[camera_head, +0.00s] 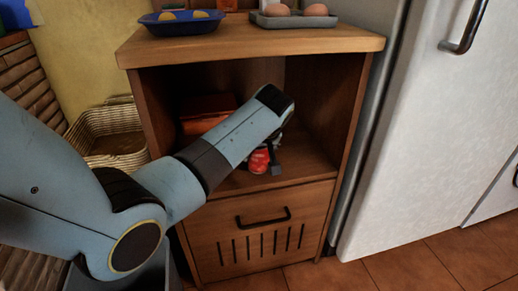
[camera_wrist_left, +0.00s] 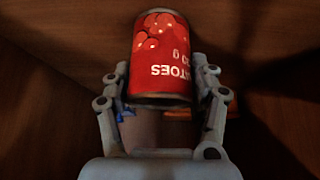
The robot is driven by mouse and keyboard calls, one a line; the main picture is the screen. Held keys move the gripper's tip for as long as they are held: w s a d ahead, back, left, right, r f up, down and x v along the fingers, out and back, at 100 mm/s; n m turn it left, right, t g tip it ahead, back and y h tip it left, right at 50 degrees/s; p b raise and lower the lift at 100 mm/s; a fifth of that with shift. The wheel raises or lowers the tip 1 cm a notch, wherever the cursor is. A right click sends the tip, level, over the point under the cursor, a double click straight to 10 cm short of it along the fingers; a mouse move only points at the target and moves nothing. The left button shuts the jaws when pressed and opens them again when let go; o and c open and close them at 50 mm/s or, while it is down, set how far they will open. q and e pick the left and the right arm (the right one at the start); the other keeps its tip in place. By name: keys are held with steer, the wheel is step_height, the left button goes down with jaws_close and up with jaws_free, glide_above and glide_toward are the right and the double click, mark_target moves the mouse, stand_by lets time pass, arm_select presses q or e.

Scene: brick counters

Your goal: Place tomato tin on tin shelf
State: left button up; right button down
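The tomato tin (camera_head: 259,161) is red and sits low in the open compartment of the wooden cabinet, near its front edge. In the left wrist view the tin (camera_wrist_left: 160,55) shows its label upside down. My left gripper (camera_wrist_left: 160,75) has a finger against each side of the tin and appears shut on it. In the head view the left gripper (camera_head: 266,158) is partly hidden behind my forearm. The tin shelf (camera_head: 312,170) is the compartment floor; whether the tin rests on it is unclear. My right gripper is out of view.
A reddish-brown box (camera_head: 203,104) stands in the compartment's left part. The cabinet top (camera_head: 250,42) holds a blue tray (camera_head: 180,27) and a grey egg tray (camera_head: 292,19). A wicker basket (camera_head: 108,130) is at left, a white fridge (camera_head: 440,120) at right. The compartment's right side looks clear.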

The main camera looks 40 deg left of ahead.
arm_select(q)
steer(key=o, duration=0.3)
steer(key=shift+o, duration=0.2)
steer(key=shift+d+r, duration=0.1)
steer(key=shift+r, duration=0.15)
steer(key=p+v, duration=0.1)
steer(key=v, duration=0.2)
steer(key=shift+r+p, duration=0.15)
steer(key=shift+p, duration=0.25)
steer(key=p+v, duration=0.3)
steer(key=v, duration=0.5)
steer(key=shift+s+r, duration=0.15)
steer(key=shift+r, duration=0.05)
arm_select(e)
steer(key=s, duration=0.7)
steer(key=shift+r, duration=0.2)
arm_select(q)
steer(key=shift+d+f, duration=0.1)
